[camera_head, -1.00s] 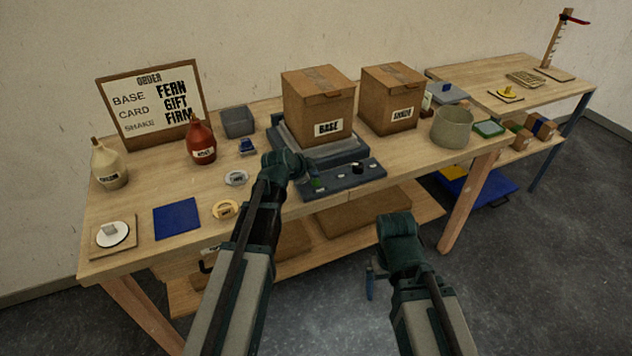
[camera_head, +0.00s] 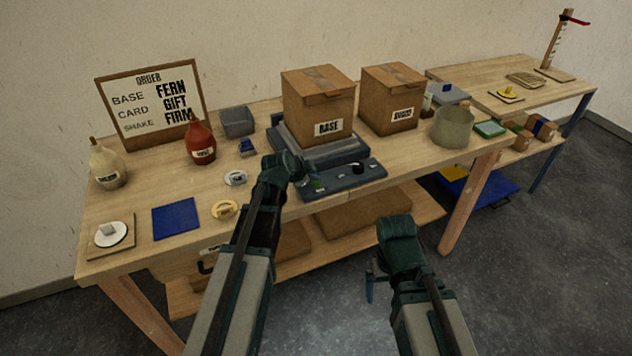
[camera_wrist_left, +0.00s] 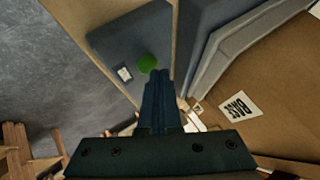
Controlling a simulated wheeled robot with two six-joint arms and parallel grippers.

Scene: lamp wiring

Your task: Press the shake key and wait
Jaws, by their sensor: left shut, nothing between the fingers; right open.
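A dark key panel (camera_head: 345,178) lies at the front edge of the workbench, before a grey machine (camera_head: 348,152) with a cardboard box marked BASE (camera_head: 318,100) on it. The panel has a green key (camera_head: 317,185) and a black knob (camera_head: 358,168). My left gripper (camera_head: 302,182) is shut and empty at the panel's left end. In the left wrist view its fingertips (camera_wrist_left: 160,76) are right beside the green key (camera_wrist_left: 148,63), near a small white label; contact cannot be told. My right gripper (camera_head: 372,285) hangs open and empty in front of the bench.
A second box (camera_head: 390,105) and a grey-green pot (camera_head: 453,128) stand to the right. Red (camera_head: 200,142) and cream (camera_head: 106,165) bottles, a blue mat (camera_head: 176,218), two rings and an order board (camera_head: 152,100) are on the left. Floor at the right front is clear.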

